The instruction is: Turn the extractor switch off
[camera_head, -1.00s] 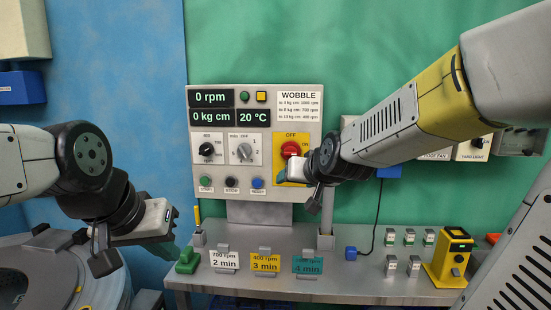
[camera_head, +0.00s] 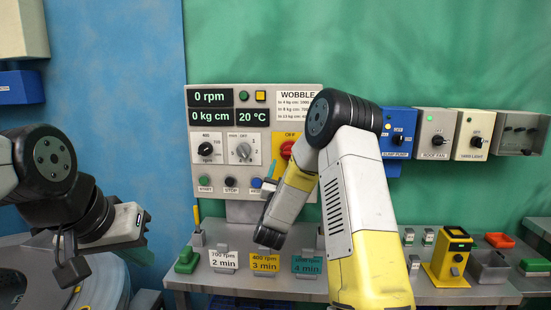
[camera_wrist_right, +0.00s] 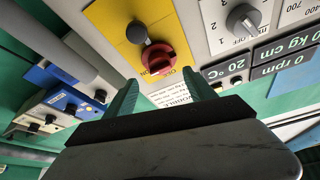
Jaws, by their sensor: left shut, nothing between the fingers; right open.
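A red rotary switch sits on a yellow plate marked OFF and ON on the grey control panel (camera_head: 205,125). In the head view the red knob (camera_head: 287,149) is partly covered by my right arm. In the right wrist view the knob (camera_wrist_right: 162,62) and yellow plate (camera_wrist_right: 112,22) show upside down. I cannot tell clearly which mark the knob points to. My right gripper (camera_wrist_right: 161,94) is open, its green fingers apart from the knob with nothing between them. My left gripper (camera_head: 124,236) is shut and empty at the left, away from the panel.
Wall boxes include a blue pump box (camera_head: 397,122), a roof fan box (camera_head: 435,127) and a yard light box (camera_head: 473,128), right of the panel. A drum stands at lower left.

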